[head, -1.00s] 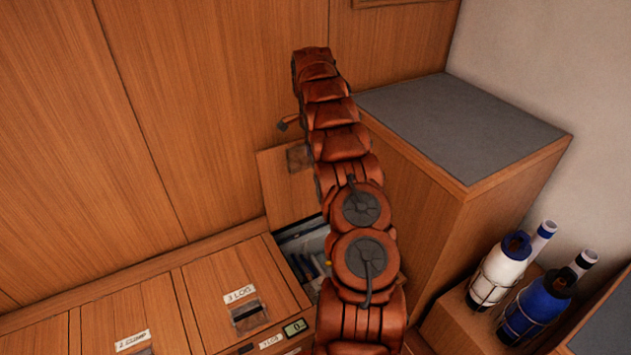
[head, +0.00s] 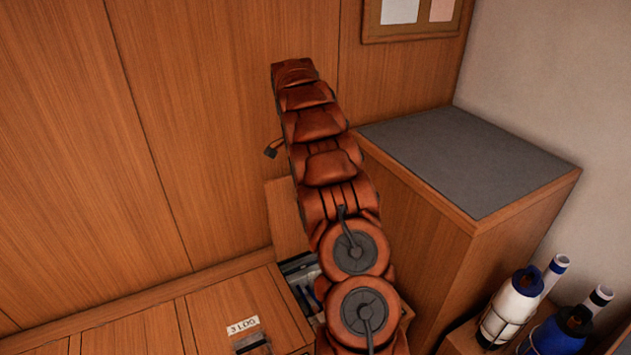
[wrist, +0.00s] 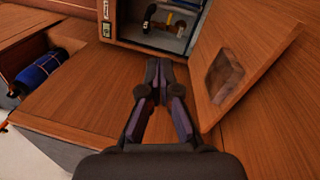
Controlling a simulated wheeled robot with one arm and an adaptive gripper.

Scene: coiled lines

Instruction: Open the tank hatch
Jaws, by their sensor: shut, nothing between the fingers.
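A wooden hatch lid stands raised beside an open compartment in the wrist view, with a dark recessed pull in its face. The lid (wrist: 262,45) is right of my gripper (wrist: 160,80), which is shut, empty and apart from it. The open compartment (wrist: 178,40) lies ahead of the fingertips and holds several small items. In the head view the lid (head: 282,205) stands up against the wall panelling, partly behind my arm. The opening (head: 297,268) shows below it. My gripper is hidden there by my arm. I cannot read a tank label.
A grey-topped wooden cabinet (head: 465,155) stands close on the right. Strapped bottles (head: 515,308) stand at lower right. The bare wooden wall (head: 220,110) is behind.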

